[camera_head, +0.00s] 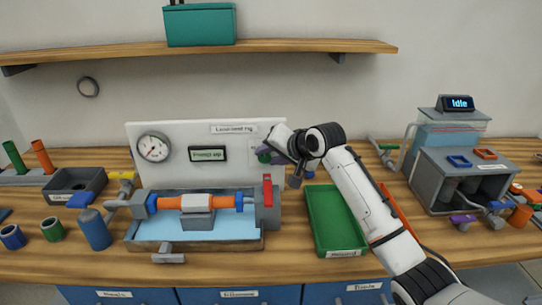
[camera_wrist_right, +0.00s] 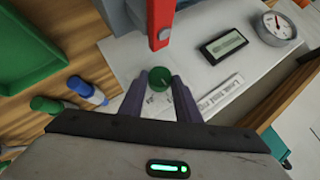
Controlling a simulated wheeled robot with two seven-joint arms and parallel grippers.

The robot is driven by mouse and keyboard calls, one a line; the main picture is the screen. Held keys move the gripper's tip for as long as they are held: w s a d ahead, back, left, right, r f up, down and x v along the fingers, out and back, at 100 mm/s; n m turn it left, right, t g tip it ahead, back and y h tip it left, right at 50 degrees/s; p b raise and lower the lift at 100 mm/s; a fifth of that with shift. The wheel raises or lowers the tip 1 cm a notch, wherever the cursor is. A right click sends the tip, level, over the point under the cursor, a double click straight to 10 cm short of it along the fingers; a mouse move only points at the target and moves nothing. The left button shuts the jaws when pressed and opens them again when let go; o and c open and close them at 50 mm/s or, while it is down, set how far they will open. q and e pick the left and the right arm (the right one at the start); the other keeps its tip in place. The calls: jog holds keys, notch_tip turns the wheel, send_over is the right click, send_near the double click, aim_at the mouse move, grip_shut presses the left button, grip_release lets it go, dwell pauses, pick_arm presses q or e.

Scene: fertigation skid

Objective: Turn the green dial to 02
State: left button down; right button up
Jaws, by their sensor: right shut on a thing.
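The green dial (camera_wrist_right: 160,78) is on the white panel (camera_head: 220,166). In the head view the dial (camera_head: 264,155) is partly covered by my right gripper (camera_head: 268,154). In the right wrist view the two purple-grey fingers of the right gripper (camera_wrist_right: 159,94) stand on both sides of the dial and are shut on it. A pale pointer line shows on the dial's face. Marks around the dial on the panel are too small and too covered to read. My left gripper is not in either view.
A pressure gauge (camera_head: 153,147) and a small display (camera_head: 208,154) are on the same panel. A red lever (camera_head: 267,190) stands just below the dial. A green tray (camera_head: 335,221) lies to the right, under my right arm. A grey box with an "Idle" display (camera_head: 457,103) stands at far right.

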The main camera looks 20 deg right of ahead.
jog(key=n+h, duration=0.1)
jog(key=h, duration=0.1)
jog(key=a+n+g+h, duration=0.1)
jog(key=h, duration=0.1)
jog(key=shift+w+r+n+g, duration=0.15)
jog(key=shift+r+n+g, duration=0.05)
jog(key=shift+n+g, duration=0.1)
jog(key=shift+a+n+g+h, duration=0.3)
jog(key=shift+n+h, duration=0.2)
jog(key=shift+h, duration=0.5)
jog(key=shift+w+a+f+n+g+h, duration=0.15)
jog(key=shift+n+h, duration=0.25)
jog(key=shift+h, duration=0.35)
jog(key=shift+a+r+n+g+h, duration=0.15)
jog(key=shift+n+h, duration=0.25)
jog(key=shift+h, duration=0.35)
jog(key=shift+d+f, duration=0.1)
jog(key=shift+f, duration=0.05)
jog(key=o, duration=1.1)
jog(key=shift+c, duration=0.2)
jog(key=b+v, duration=0.1)
jog(key=v, duration=0.9)
